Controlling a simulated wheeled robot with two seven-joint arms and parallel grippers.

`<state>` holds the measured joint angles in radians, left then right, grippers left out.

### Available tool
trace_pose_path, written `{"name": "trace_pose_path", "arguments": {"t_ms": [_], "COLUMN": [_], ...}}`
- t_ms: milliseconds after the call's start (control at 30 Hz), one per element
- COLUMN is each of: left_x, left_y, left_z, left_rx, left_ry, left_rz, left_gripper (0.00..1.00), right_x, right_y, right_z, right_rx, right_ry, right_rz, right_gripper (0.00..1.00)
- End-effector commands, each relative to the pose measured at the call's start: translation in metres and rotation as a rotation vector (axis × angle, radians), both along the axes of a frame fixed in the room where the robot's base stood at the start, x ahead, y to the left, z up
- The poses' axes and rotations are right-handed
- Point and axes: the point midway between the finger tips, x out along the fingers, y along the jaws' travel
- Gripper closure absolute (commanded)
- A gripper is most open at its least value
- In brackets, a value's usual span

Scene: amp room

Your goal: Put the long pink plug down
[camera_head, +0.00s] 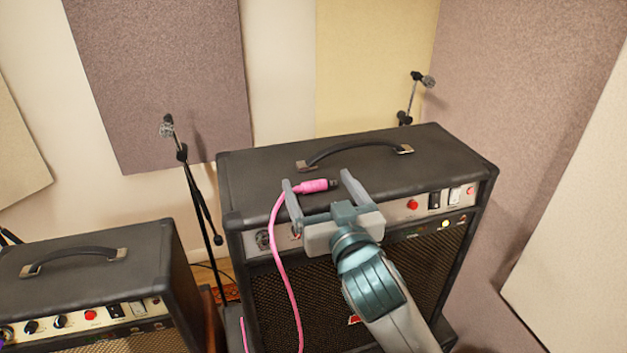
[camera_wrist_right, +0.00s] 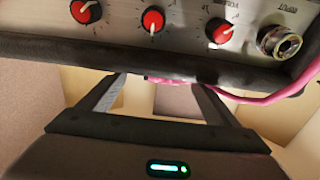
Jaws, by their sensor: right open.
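The long pink plug (camera_head: 314,186) lies near the front edge of the top of the large amp (camera_head: 262,183), its dark tip pointing right. Its pink cable (camera_head: 278,250) hangs down over the amp's front. My right gripper (camera_head: 316,178) is open, with one finger on each side of the plug. In the right wrist view, a little of the plug (camera_wrist_right: 172,80) shows beyond the panel edge, between the open fingers (camera_wrist_right: 157,82); the rest is hidden. I cannot tell whether a finger touches it. My left gripper is not in view.
The large amp's carry handle (camera_head: 352,150) stands just behind the plug. A smaller amp (camera_head: 95,262) stands at the lower left. Microphone stands (camera_head: 190,185) are beside and behind the large amp. Its top is clear to the right.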

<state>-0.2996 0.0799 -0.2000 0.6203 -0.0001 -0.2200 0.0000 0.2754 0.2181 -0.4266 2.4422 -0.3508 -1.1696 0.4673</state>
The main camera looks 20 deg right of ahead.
Motion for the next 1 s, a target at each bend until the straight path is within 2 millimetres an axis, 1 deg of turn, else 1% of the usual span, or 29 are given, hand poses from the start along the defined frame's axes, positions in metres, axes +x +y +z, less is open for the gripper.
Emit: {"name": "trace_pose_path", "arguments": {"t_ms": [33, 200, 300, 400, 600, 767, 1000], "left_x": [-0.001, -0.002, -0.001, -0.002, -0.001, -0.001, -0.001], "left_y": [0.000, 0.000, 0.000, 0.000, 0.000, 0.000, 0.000], "left_z": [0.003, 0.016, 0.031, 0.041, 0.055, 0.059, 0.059], "left_rx": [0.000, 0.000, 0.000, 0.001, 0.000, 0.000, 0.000], "left_ry": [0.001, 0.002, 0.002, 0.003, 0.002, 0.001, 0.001], "left_rz": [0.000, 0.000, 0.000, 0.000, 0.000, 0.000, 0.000], "left_gripper": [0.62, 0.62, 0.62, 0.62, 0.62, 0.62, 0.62], "right_x": [-0.009, -0.035, -0.040, -0.046, -0.056, -0.061, -0.061], "right_y": [0.000, -0.001, -0.002, -0.002, -0.002, -0.002, -0.002], "right_z": [0.001, 0.003, 0.004, 0.004, 0.002, 0.001, 0.000], "right_rx": [0.001, 0.003, 0.001, 0.001, 0.001, 0.000, 0.000], "right_ry": [0.002, 0.003, 0.005, 0.005, 0.003, 0.001, 0.000], "right_rz": [0.001, 0.001, -0.002, -0.002, -0.001, -0.001, 0.000], "right_gripper": [0.16, 0.16, 0.16, 0.16, 0.16, 0.16, 0.16]}}
